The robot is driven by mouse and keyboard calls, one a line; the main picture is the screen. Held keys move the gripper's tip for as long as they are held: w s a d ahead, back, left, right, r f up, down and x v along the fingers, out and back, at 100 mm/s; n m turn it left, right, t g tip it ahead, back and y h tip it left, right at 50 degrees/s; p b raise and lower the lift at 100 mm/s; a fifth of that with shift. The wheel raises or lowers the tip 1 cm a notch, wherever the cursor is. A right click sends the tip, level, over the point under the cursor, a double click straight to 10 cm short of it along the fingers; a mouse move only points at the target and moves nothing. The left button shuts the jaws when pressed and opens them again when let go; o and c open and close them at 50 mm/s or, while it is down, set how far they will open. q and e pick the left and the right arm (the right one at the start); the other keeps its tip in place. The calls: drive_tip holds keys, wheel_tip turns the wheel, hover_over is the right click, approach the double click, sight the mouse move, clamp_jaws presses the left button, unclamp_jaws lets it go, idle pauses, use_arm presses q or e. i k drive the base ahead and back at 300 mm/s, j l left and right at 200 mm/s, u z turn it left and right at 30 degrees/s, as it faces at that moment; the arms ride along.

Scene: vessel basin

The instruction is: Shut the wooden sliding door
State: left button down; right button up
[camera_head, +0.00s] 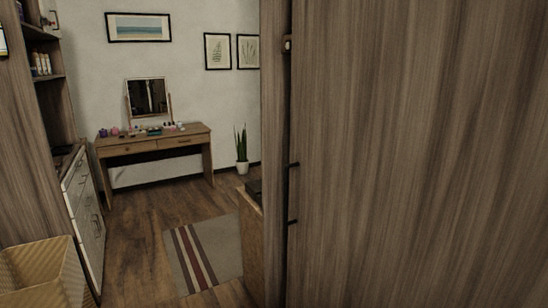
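The wooden sliding door (420,150) appears as a large grey-brown wood-grain panel filling the right of the view. It stands open, leaving a wide gap to its left. A dark vertical handle (291,193) with two short mounts shows near its left edge. A narrow wooden upright (274,120) stands just left of that edge; I cannot tell whether it is part of the door or its frame. Neither of my grippers is in view.
Through the gap are a dressing table (152,143) with a mirror, a potted plant (242,150) and a striped rug (203,255). A woven basket (42,272) sits at lower left, beside white drawers (84,215). A wooden furniture piece (250,240) is partly hidden behind the upright.

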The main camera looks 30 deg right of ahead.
sight(418, 172)
drive_tip(key=i+z, duration=0.25)
drive_tip(key=i, duration=0.2)
drive_tip(key=i+j+z, duration=0.3)
drive_tip(key=i, duration=0.15)
drive_tip(key=z, duration=1.4)
